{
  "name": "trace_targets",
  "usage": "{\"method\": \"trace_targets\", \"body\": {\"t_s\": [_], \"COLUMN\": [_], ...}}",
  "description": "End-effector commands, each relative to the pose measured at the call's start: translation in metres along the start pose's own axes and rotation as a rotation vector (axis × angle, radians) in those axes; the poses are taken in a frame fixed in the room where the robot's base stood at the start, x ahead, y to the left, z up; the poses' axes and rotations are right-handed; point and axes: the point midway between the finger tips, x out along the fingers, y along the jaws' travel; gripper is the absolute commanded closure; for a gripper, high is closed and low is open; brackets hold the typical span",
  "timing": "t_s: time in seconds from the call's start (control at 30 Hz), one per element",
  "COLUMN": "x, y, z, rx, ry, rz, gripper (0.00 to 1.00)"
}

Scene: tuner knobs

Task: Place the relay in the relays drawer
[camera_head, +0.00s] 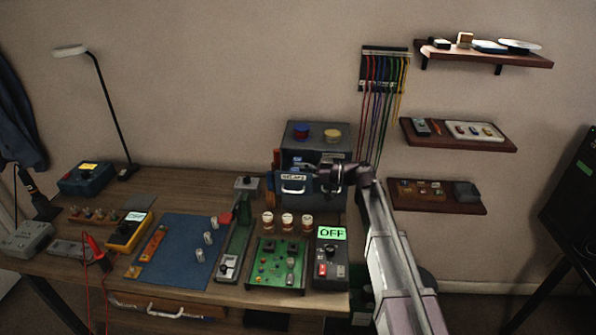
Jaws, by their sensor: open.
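A dark drawer cabinet (316,140) stands at the back right of the workbench. Its lower drawer (309,199) has a pale handle and a small white label too blurred to read surely. This drawer looks pulled out, with small blue items (297,160) showing at its top left. My gripper (318,172) is at the drawer's front right, above its rim, and is open. My arm comes up from the lower right and hides part of the cabinet. I cannot pick out the relay for certain; whether one lies in the drawer or by the fingers is too small to tell.
A blue mat (180,252), a green circuit board (277,264), a black box reading OFF (331,258) and several capped jars (287,221) crowd the bench in front. Coloured cables (382,90) hang behind my arm. Wall shelves (460,134) are at right.

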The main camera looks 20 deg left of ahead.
Motion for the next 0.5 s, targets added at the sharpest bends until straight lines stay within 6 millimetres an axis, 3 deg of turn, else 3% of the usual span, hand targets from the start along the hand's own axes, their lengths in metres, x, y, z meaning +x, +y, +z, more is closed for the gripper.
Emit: {"method": "trace_targets", "body": {"t_s": [0.27,0.5], "x": [-0.015,-0.051], "y": [0.000,0.001], "z": [-0.002,-0.002], "rx": [0.000,0.000], "ry": [0.000,0.000], "rz": [0.001,0.004], "gripper": [0.44,0.44]}}
